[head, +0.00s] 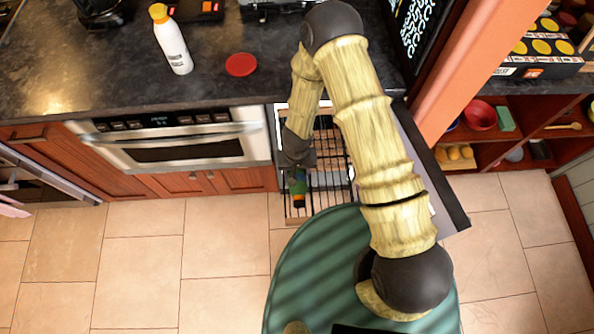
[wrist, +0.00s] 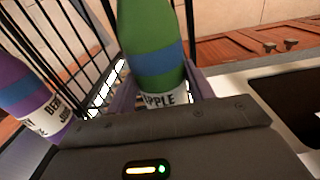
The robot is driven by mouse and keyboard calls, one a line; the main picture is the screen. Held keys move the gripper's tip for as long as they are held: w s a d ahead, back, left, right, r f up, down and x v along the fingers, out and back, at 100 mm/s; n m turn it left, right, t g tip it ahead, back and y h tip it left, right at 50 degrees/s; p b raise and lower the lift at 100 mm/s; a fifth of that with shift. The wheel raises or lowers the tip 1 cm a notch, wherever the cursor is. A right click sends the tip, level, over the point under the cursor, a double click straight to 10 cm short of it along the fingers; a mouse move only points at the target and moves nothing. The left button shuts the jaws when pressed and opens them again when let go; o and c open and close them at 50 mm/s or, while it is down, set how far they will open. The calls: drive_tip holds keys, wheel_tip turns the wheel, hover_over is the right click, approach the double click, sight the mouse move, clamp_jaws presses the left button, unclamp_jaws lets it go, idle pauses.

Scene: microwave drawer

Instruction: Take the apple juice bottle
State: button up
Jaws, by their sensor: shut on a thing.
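The apple juice bottle (wrist: 152,45) is green with a blue band and a white label reading "PPLE" in the wrist view. In the head view its green and blue body (head: 299,186) shows just below my gripper (head: 297,172), over the wire rack. My gripper's fingers (wrist: 160,90) are shut on this bottle, one on each side of its label. Part of the label is hidden by my gripper's body. I cannot tell whether the bottle touches the rack.
A purple berry juice bottle (wrist: 22,100) stands close on the left in the wrist view. The wire rack (head: 327,180) surrounds the bottle, beside the open door (head: 432,165). A white bottle (head: 172,42) and a red lid (head: 241,64) are on the dark counter (head: 110,75).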

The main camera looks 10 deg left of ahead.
drive_tip(key=shift+r, duration=0.1)
wheel_tip(320, 180, up, 10)
drive_tip(key=shift+f+p, duration=0.1)
drive_tip(key=shift+p, duration=1.15)
drive_tip(key=shift+w, duration=0.1)
